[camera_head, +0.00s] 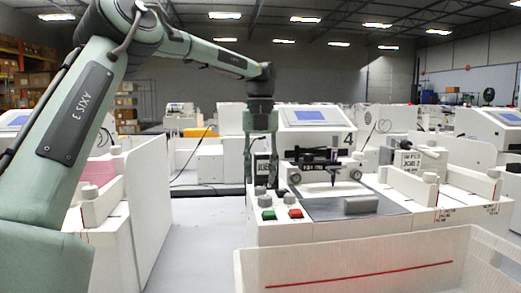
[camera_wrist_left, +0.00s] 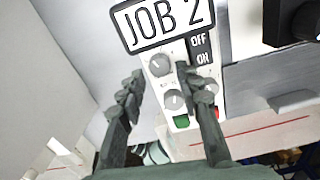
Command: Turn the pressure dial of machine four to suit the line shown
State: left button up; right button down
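Machine four (camera_head: 312,122) carries a black "4" and a lit blue screen. Its control panel (camera_wrist_left: 157,90) has several grey dials, a JOB 2 plate (camera_wrist_left: 162,20) and an OFF/ON label. An upper dial (camera_wrist_left: 159,64) and a lower dial (camera_wrist_left: 174,100) show between my fingers; another dial (camera_wrist_left: 207,88) is partly behind the right-hand finger. I cannot read which is pressure. My left gripper (camera_head: 262,182) points down over the panel; in the left wrist view (camera_wrist_left: 160,74) its fingers are apart with nothing held. My right gripper is not in view.
A green button (camera_head: 268,214) and a red button (camera_head: 295,213) sit in front of the dials. A grey plate (camera_head: 325,209) lies to their right. A white bin (camera_head: 360,245) with a red line stands in front. White side panels flank the machine.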

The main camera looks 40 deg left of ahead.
aim_at(260, 188)
pick_arm(q)
notch_tip(260, 188, up, 9)
jog(key=shift+r, duration=0.15)
dwell(0.7)
